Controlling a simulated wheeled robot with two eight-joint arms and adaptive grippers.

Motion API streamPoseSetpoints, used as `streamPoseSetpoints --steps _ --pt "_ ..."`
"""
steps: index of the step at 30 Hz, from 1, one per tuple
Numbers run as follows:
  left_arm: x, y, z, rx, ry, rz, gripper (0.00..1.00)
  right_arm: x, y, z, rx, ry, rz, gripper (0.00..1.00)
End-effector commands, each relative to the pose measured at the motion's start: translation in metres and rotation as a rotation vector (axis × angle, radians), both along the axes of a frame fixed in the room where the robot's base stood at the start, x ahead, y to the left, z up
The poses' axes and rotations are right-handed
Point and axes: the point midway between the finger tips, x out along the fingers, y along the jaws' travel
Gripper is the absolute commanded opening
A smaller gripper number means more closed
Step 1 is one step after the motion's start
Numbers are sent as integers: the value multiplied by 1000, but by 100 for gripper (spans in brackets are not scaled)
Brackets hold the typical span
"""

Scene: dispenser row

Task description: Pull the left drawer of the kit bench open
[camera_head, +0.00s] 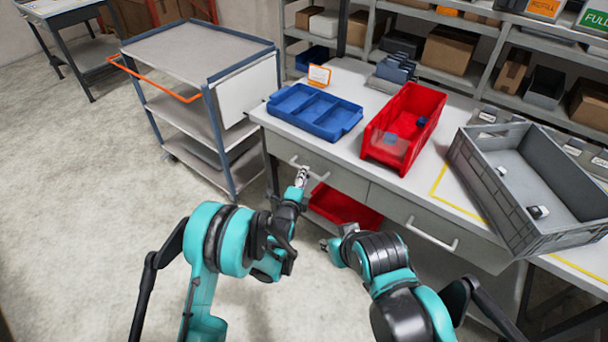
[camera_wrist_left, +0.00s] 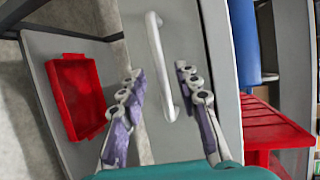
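The left drawer (camera_head: 345,181) of the kit bench (camera_head: 257,113) appears shut, its grey front flush below the bench top. Its pale bar handle (camera_wrist_left: 158,60) runs upright in the left wrist view. My left gripper (camera_head: 303,174) is at this handle in the head view. In the left wrist view my left gripper (camera_wrist_left: 162,78) has its two fingers apart, one on each side of the handle, with gaps visible. The right drawer (camera_head: 415,218) appears shut too. My right gripper (camera_head: 335,242) is low in front of the bench, mostly hidden by its arm, opening unclear.
A blue divided tray (camera_head: 316,112), a red bin (camera_head: 403,127) and a large grey crate (camera_head: 535,185) stand on the bench top. Another red bin (camera_head: 345,208) lies on the shelf below. A grey cart (camera_head: 200,52) stands left of the bench. Floor in front is clear.

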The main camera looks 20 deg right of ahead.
Motion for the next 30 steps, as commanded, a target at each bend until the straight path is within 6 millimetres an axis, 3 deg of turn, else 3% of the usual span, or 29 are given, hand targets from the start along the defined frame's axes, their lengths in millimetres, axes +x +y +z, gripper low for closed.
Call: streamPoseSetpoints --steps 3,9,18,22,30 --pt "17 -9 -6 -1 0 0 32 0 0 -8 0 0 0 29" --pt "34 -18 -8 0 1 1 32 0 0 -13 0 0 0 29" --pt "36 -20 -7 -1 2 1 32 0 0 -13 0 0 0 29" --pt "36 -20 -7 -1 2 1 0 0 0 -13 0 0 0 29" --pt "36 -19 -7 -1 2 1 0 0 0 -13 0 0 0 29"
